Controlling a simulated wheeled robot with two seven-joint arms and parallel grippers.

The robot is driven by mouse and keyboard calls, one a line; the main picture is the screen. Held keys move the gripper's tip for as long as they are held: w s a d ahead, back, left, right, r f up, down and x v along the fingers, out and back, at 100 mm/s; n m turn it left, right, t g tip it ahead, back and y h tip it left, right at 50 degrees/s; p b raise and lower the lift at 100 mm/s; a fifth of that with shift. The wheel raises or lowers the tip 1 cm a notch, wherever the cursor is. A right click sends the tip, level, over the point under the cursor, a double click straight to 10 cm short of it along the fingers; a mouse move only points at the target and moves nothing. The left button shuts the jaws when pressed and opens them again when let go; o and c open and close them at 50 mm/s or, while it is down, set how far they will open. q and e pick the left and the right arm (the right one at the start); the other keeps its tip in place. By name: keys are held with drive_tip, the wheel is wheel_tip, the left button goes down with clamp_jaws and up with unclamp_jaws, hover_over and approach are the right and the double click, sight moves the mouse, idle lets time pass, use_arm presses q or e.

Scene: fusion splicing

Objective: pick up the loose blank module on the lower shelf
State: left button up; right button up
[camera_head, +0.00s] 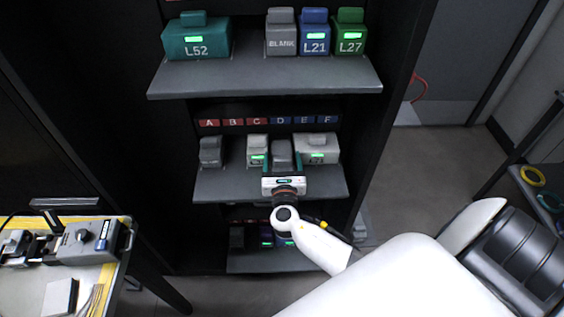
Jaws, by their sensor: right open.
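My right gripper (283,164) reaches in over the middle shelf (215,187). It is open, with its teal fingers on either side of a grey module (282,150); I cannot tell whether they touch it. The gripper body hides the front of this module and any label. Another plain grey module (210,151) stands at the left end of the same shelf. A grey module marked BLANK (281,36) stands on the shelf above. My left gripper is out of view.
The upper shelf (265,76) overhangs with modules L52 (196,38), L21 (314,34) and L27 (349,34). A workbench (100,222) stands at left.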

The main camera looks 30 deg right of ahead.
drive_tip(key=c, duration=0.9)
